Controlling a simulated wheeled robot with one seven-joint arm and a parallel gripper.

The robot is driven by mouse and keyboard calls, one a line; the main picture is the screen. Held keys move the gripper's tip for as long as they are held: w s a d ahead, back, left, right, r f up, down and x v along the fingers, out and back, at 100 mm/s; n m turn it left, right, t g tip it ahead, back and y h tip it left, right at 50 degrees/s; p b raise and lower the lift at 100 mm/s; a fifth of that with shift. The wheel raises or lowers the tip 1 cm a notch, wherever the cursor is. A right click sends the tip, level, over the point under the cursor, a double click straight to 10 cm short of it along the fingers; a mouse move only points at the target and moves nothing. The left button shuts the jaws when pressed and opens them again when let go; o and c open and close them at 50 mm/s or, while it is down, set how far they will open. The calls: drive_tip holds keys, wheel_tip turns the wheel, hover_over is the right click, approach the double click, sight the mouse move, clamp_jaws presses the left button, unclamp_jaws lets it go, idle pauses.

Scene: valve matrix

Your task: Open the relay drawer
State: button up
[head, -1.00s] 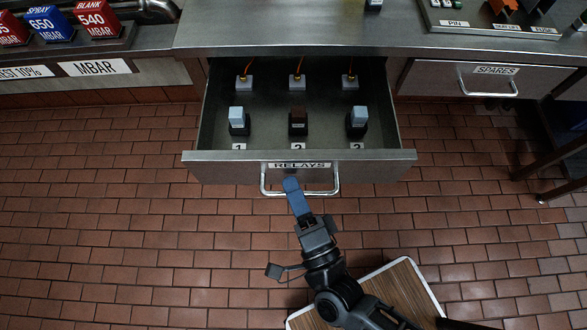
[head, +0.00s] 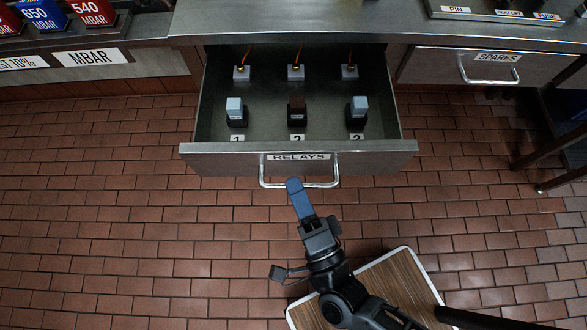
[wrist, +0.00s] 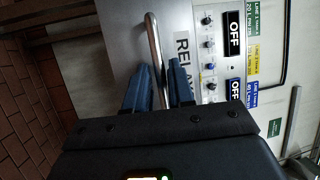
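The relay drawer (head: 348,159), labelled RELAYS, is pulled well out from under the steel counter, and its inside shows from above. Its silver bar handle (head: 335,172) also shows in the wrist view (wrist: 153,40). My gripper (head: 294,186) is at the handle's lower bar. In the wrist view its two blue fingers (wrist: 158,84) are apart, one on each side of the bar, with gaps visible.
A closed SPARES drawer (head: 520,70) is at the right. Pressure blocks (head: 93,12) stand at the upper left. A dark table leg (head: 555,181) is at the right edge. The brick-tiled floor (head: 120,240) in front is clear. Switches with OFF displays (wrist: 235,35) show in the wrist view.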

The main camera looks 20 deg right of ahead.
drive_tip(key=s+f+b, duration=0.1)
drive_tip(key=s, duration=0.5)
idle(0.5)
drive_tip(key=s+d+r+n+g, duration=0.5)
drive_tip(key=s+d+r+n, duration=0.6)
drive_tip(key=r+n, duration=0.4)
drive_tip(key=d+n, duration=0.1)
drive_tip(key=n, duration=0.1)
drive_tip(key=shift+d+n+y, duration=0.3)
drive_tip(key=shift+d, duration=0.05)
